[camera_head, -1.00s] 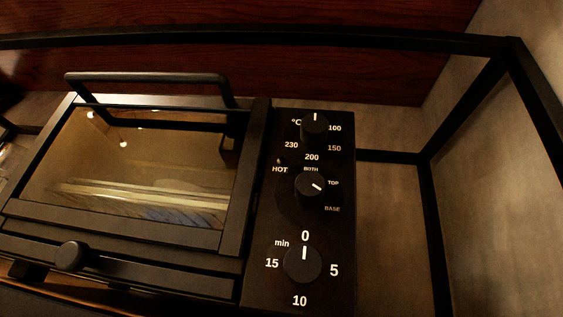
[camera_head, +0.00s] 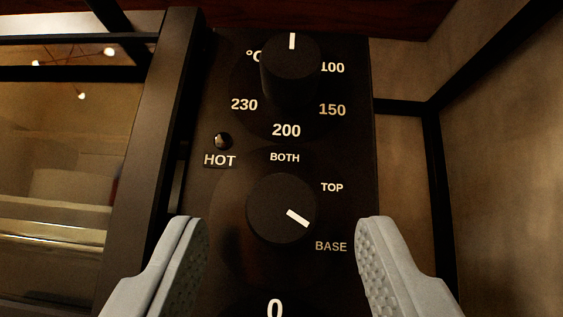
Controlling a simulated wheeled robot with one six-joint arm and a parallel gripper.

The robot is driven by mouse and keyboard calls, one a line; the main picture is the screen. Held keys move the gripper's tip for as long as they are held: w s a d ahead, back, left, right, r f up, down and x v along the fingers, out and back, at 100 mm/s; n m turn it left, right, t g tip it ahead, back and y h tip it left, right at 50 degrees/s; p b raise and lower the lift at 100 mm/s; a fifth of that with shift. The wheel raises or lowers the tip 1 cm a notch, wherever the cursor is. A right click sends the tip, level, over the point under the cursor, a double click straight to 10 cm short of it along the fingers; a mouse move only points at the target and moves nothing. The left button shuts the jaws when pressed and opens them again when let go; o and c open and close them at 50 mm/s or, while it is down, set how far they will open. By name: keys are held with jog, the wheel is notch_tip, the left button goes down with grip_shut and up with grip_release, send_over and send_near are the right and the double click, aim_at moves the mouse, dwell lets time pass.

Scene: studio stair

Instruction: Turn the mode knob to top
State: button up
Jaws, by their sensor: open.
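The mode knob (camera_head: 272,198) is a round black knob on the oven's dark control panel. Its white mark slants to the lower right, nearer the BASE label (camera_head: 331,246) than the TOP label (camera_head: 332,187). The BOTH label (camera_head: 285,157) is above it. My gripper (camera_head: 281,228) is open, with one grey finger left and one right of the knob in the picture. Clear gaps show on both sides, and neither finger visibly touches the knob. How deep the fingertips reach relative to the knob is hard to tell.
The temperature knob (camera_head: 290,75) sits just above, its mark pointing up. The timer's 0 (camera_head: 274,308) shows at the bottom edge. A small HOT lamp (camera_head: 223,141) is at the upper left. The oven door frame (camera_head: 150,150) lies left; a black rail (camera_head: 440,180) stands right.

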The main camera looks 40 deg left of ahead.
aim_at(293, 216)
jog(key=shift+x, duration=1.25)
jog(key=c, duration=1)
jog(key=shift+n+g+y, duration=0.3)
jog(key=shift+n+y, duration=0.1)
jog(key=shift+n, duration=0.1)
jog(key=n+g+y, duration=0.1)
jog(key=n, duration=0.1)
jog(key=n+g+y, duration=0.1)
jog(key=n, duration=0.1)
jog(key=shift+w+d+g, duration=0.15)
jog(key=shift+g, duration=0.25)
jog(key=n+g+y, duration=0.1)
jog(key=n+g, duration=0.2)
jog(key=n, duration=0.1)
jog(key=n+g+y, duration=0.2)
jog(key=n+g, duration=0.2)
jog(key=shift+w+d+n, duration=0.15)
jog(key=shift+n, duration=0.15)
jog(key=n+g, duration=0.1)
jog(key=n, duration=0.1)
jog(key=n+g, duration=0.2)
jog(key=n+g+h, duration=0.1)
jog(key=n+g, duration=0.1)
jog(key=shift+d+r+n, duration=0.1)
jog(key=shift+r+n, duration=0.15)
jog(key=shift+n, duration=0.05)
jog(key=shift+n+g, duration=0.3)
